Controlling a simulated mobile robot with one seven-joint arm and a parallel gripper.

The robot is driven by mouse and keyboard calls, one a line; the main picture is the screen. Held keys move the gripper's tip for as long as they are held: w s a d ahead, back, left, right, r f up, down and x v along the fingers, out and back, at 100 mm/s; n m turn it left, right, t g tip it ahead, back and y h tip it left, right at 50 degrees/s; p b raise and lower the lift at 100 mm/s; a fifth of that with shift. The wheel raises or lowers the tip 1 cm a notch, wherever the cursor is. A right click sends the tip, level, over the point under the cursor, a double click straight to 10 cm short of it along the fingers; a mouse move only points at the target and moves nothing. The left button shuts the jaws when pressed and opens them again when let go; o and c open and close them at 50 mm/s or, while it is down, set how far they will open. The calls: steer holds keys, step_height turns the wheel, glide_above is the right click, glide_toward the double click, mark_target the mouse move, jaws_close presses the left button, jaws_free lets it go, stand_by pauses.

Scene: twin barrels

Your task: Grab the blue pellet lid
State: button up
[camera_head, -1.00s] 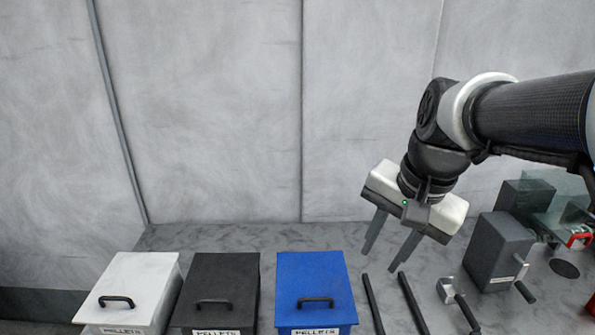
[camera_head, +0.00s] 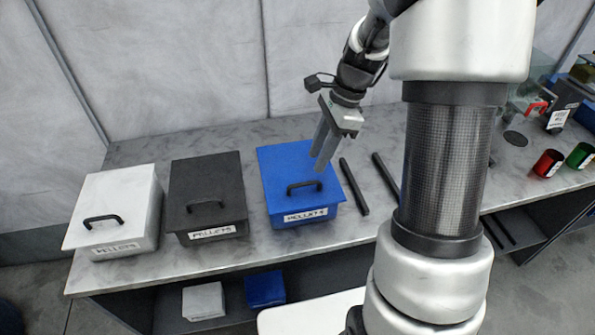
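The blue pellet box stands on the grey bench, and its flat blue lid (camera_head: 283,165) is on it with a black handle (camera_head: 304,188) near the front edge. A white "PELLETS" label is on the box front. My gripper (camera_head: 321,158) points down over the right part of the lid, behind the handle in the picture. Its two fingers appear close together, seen nearly edge-on, so I cannot tell how far apart they are. Nothing shows between them. I cannot tell how high the fingertips are above the lid.
A black pellet box (camera_head: 206,190) and a white pellet box (camera_head: 115,205) stand to the left. Two black rods (camera_head: 353,187) lie on the bench (camera_head: 275,243) to the right. Red (camera_head: 548,163) and green (camera_head: 580,155) cylinders stand far right. My arm hides the bench's right middle.

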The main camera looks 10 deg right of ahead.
mark_target(307, 182)
steer(key=x, duration=0.2)
steer(key=shift+a+f, duration=0.15)
steer(key=shift+f, duration=0.25)
steer(key=x, duration=0.4)
steer(key=shift+s+a, duration=0.3)
steer(key=shift+a+f, duration=0.15)
steer(key=shift+f, duration=0.35)
jaws_close()
steer(key=shift+w, duration=0.1)
